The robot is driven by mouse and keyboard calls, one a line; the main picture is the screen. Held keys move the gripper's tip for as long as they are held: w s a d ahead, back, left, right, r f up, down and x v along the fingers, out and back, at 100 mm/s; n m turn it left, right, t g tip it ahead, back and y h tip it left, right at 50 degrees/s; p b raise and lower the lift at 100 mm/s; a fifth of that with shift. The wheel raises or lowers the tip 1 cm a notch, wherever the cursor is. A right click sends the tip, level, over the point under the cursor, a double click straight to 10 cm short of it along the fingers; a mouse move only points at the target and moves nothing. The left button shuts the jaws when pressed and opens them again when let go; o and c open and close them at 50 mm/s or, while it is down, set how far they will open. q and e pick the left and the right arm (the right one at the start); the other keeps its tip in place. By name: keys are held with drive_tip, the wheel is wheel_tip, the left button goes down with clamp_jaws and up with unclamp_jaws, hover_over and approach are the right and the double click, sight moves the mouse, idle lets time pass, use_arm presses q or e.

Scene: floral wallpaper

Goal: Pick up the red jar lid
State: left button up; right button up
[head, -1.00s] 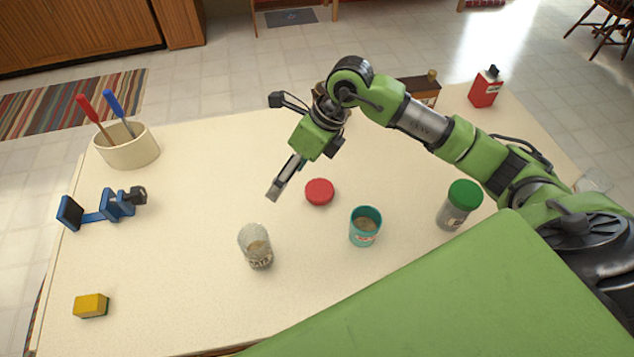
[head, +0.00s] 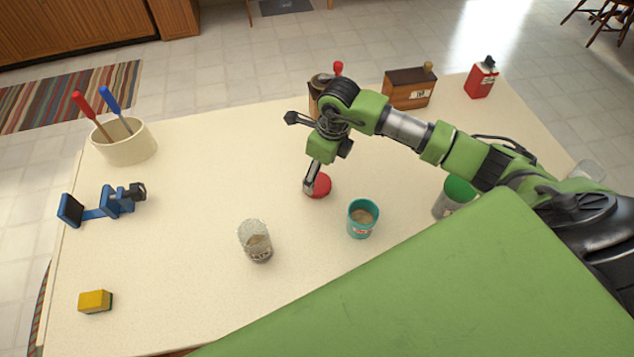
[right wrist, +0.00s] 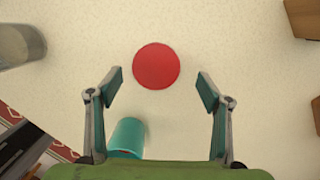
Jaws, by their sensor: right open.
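The red jar lid (head: 321,187) lies flat on the cream tabletop, partly hidden behind my right gripper in the head view. In the right wrist view the lid (right wrist: 156,66) shows whole, as a round red disc a little ahead of and between the fingertips. My right gripper (head: 310,190) points down over the lid's left side. Its two fingers (right wrist: 158,90) are spread wide with nothing between them; from these views I cannot tell its exact height above the lid. My left gripper is not in view.
A teal cup (head: 362,220) stands close to the lid's lower right, and a glass jar (head: 256,241) to its lower left. A green-lidded container (head: 458,193) is under my right arm. A wooden box (head: 408,90) stands behind.

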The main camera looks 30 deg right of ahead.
sight(317, 183)
drive_tip(key=f, duration=0.1)
drive_tip(key=f+p, duration=0.1)
drive_tip(key=f, duration=0.1)
drive_tip(key=shift+a+f, duration=0.3)
drive_tip(key=shift+a, duration=0.05)
drive_tip(key=shift+f, duration=0.3)
drive_tip(key=c, duration=0.9)
drive_tip(key=shift+r, duration=0.1)
drive_tip(key=shift+r+b, duration=0.45)
drive_tip(key=shift+r, duration=0.1)
drive_tip(key=s+a+r+b, duration=0.1)
drive_tip(key=s+a+r, duration=0.1)
drive_tip(key=s+r, duration=0.2)
drive_tip(key=s+a+r+b, duration=0.1)
drive_tip(key=s+a+r, duration=0.1)
drive_tip(key=s+r, duration=0.2)
drive_tip(key=s+a+r+b, duration=0.2)
drive_tip(key=s+a+r, duration=0.1)
drive_tip(key=s, duration=0.1)
drive_tip(key=shift+s+r, duration=0.1)
drive_tip(key=shift+r, duration=0.3)
